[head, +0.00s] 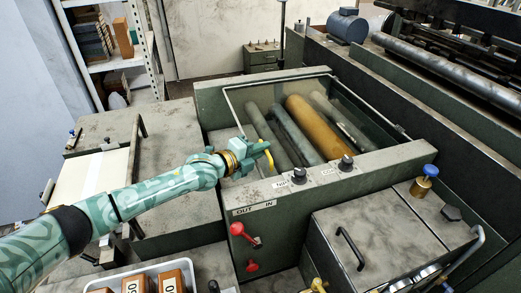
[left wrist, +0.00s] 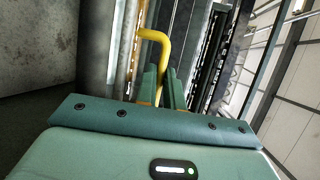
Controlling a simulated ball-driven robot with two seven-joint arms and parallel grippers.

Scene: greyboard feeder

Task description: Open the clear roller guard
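The clear roller guard (head: 262,97) is a see-through pane in a thin grey frame. It appears down over the rollers; any slight tilt is hard to judge. Its yellow handle (head: 269,160) is at the near left side, partly hidden by my gripper. My left gripper (head: 262,150) is at the handle. In the left wrist view the yellow handle (left wrist: 153,36) bends down and passes between the two close green fingers (left wrist: 160,82), which appear shut on it. My right gripper is not in view.
Grey rollers (head: 291,132) and an orange-brown roller (head: 318,126) lie under the pane. Two black knobs (head: 299,175) stand on the front ledge. Red levers (head: 240,231) are on the front face. A white tray (head: 200,277) with brown blocks stands below my left arm.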

